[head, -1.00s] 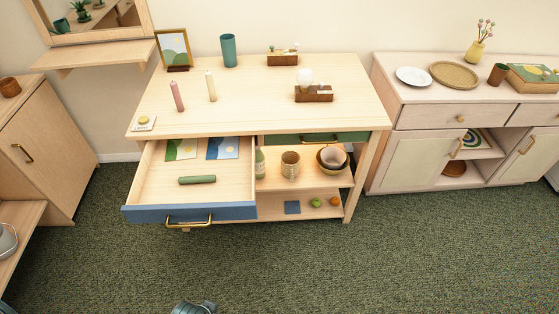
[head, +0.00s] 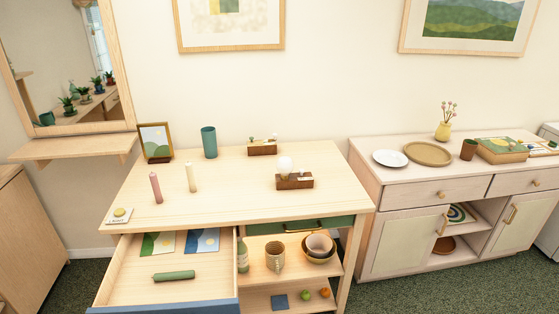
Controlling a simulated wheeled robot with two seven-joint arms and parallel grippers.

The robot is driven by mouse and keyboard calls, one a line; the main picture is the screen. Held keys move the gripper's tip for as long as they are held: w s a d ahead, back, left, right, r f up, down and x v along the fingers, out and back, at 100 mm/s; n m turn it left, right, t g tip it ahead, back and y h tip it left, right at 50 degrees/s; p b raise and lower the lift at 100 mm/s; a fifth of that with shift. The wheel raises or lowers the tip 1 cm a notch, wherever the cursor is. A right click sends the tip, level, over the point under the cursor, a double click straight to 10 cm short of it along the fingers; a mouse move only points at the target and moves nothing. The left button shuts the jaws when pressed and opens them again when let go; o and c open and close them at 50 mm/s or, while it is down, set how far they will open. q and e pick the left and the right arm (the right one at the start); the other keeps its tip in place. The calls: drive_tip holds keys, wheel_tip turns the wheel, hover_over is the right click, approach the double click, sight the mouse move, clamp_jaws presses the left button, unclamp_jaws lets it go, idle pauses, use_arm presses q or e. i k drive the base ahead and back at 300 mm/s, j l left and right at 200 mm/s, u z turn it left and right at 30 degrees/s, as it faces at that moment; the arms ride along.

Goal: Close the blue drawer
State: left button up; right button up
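The blue drawer (head: 165,308) is pulled out from the left side of the light wooden table (head: 233,207), with its blue front cut by the bottom edge of the head view. Its handle is out of the picture. Inside the drawer lie a green cylinder (head: 174,276) and two picture cards, a green one (head: 158,243) and a blue one (head: 203,240). Neither of my grippers shows in the head view now.
Right of it is a shut green drawer (head: 305,224) above shelves with a mug (head: 275,256), bowls (head: 319,246) and a bottle (head: 242,256). A pale sideboard (head: 405,246) stands to the right. Candles, a cup and a frame stand on the table top.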

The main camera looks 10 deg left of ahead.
sight(128, 286)
drive_tip(key=u, duration=1.25)
